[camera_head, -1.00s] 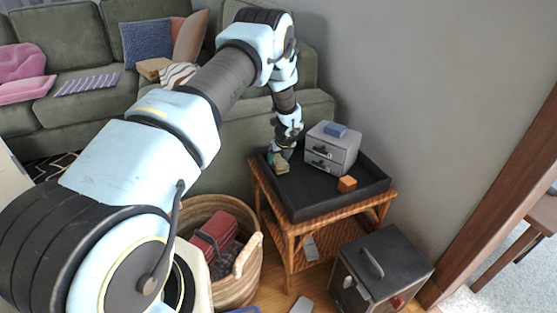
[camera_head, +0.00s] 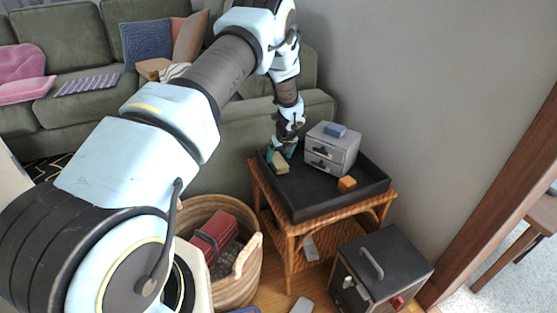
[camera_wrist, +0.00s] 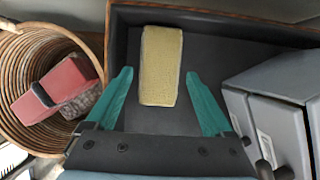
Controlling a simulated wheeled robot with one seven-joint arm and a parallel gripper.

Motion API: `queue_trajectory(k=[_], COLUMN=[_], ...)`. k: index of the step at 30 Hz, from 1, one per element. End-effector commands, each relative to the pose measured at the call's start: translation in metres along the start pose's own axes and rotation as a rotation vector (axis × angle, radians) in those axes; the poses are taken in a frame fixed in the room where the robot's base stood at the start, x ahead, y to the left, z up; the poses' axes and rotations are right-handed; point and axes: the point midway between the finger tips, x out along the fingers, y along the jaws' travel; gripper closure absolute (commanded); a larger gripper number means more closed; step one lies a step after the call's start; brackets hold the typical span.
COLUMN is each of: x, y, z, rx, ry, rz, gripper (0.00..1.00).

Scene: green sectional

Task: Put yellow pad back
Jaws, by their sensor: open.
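The yellow pad (camera_wrist: 160,65) lies on the floor of the black tray (camera_wrist: 147,121) in the wrist view, near the tray's edge. It also shows in the head view (camera_head: 280,165) at the left end of the tray. My gripper (camera_wrist: 158,75) is open, with its two teal fingers on either side of the pad's lower part and a gap to each side. In the head view my gripper (camera_head: 277,154) is down over the left part of the tray, close beside the pad. A grey drawer box (camera_head: 331,149) stands in the tray, its drawers looking shut.
A blue block (camera_head: 335,130) lies on the drawer box, and an orange block (camera_head: 347,184) lies in the tray. The tray rests on a wicker table (camera_head: 291,236). A basket (camera_head: 246,277) with a red item stands left, a dark box (camera_head: 381,270) right.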

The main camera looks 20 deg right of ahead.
Motion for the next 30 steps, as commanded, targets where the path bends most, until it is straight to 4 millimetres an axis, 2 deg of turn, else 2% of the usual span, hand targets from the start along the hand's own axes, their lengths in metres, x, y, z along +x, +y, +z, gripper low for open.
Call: queue_trajectory(k=[3,10,15,23,26,29,30], x=[-0.029,-0.072,-0.087,-0.096,-0.113,-0.143,-0.158], y=[-0.001,-0.001,0.0,0.006,0.032,0.079,0.102], z=[0.001,0.001,0.0,0.003,0.014,0.024,0.026], rx=[-0.001,0.0,0.0,-0.04,-0.204,-0.517,-0.669], ry=[-0.002,-0.002,-0.001,0.003,0.017,0.042,0.053], rz=[-0.002,-0.001,-0.001,0.003,0.017,0.047,0.063], gripper=[0.14,0.14,0.14,0.14,0.14,0.14,0.14])
